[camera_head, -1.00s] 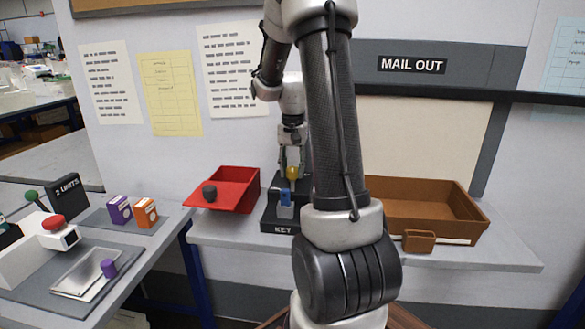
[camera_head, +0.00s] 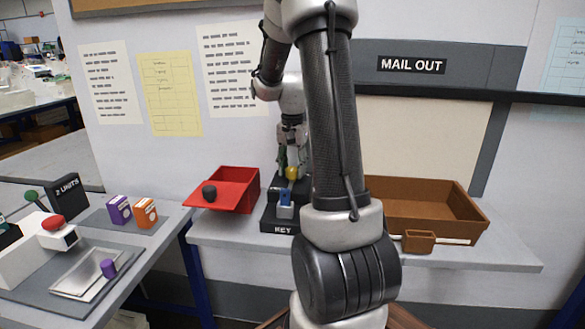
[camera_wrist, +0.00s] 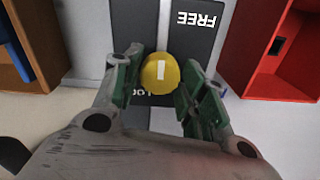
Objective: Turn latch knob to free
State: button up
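The yellow round latch knob (camera_wrist: 160,73) sits on a dark panel (camera_wrist: 135,30); it also shows in the head view (camera_head: 292,173). A pale line on its face runs nearly up and down in the wrist view. The label FREE (camera_wrist: 194,18) is at the upper right of the knob. Another label below it is mostly hidden by the knob and fingers. My gripper (camera_wrist: 163,75) is open, with its green-padded fingers on either side of the knob. Contact with the knob is not clear. In the head view my gripper (camera_head: 292,160) is above the KEY stand.
A blue piece (camera_head: 285,197) stands on the KEY stand (camera_head: 283,227). A red tray (camera_head: 240,182) is close on the left and a brown tray (camera_head: 455,200) on the right. The wall (camera_head: 225,140) is close behind.

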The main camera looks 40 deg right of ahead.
aim_at(292, 168)
jog(key=shift+o, duration=0.8)
notch_tip(292, 168, up, 12)
dwell(0.4)
jog(key=s+a+n+t, duration=0.4)
jog(key=s+a+n, duration=0.8)
jog(key=s+a, duration=0.5)
jog(key=shift+s+r, duration=0.2)
jog(key=shift+s, duration=1.2)
